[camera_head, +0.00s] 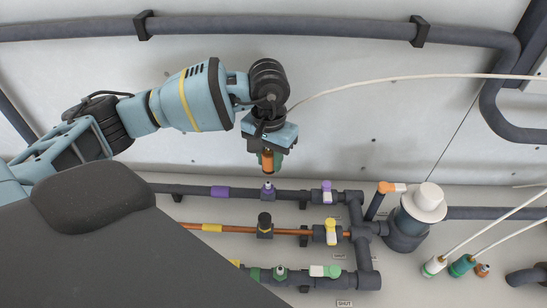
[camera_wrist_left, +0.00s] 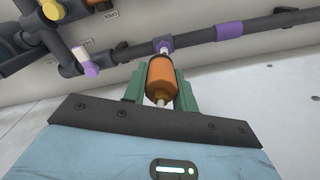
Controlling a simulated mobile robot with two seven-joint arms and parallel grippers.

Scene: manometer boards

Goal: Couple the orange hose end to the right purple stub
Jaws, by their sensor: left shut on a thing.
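My left gripper (camera_head: 267,163) is shut on the orange hose end (camera_head: 267,159), and its green fingers sit on either side of it. The orange hose end (camera_wrist_left: 162,80) also shows between the fingers in the left wrist view. A pale hose (camera_head: 400,78) runs from the gripper to the right. The purple stub (camera_head: 268,191) stands on the upper dark pipe, straight below the hose end in the head view, with a small visible gap. In the left wrist view the stub (camera_wrist_left: 164,46) shows just beyond the hose end. My right gripper is not in view.
Right of the stub is a purple-and-white valve handle (camera_head: 327,192). A white-topped cylinder (camera_head: 425,205) and loose hose ends (camera_head: 434,265) are at the right.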

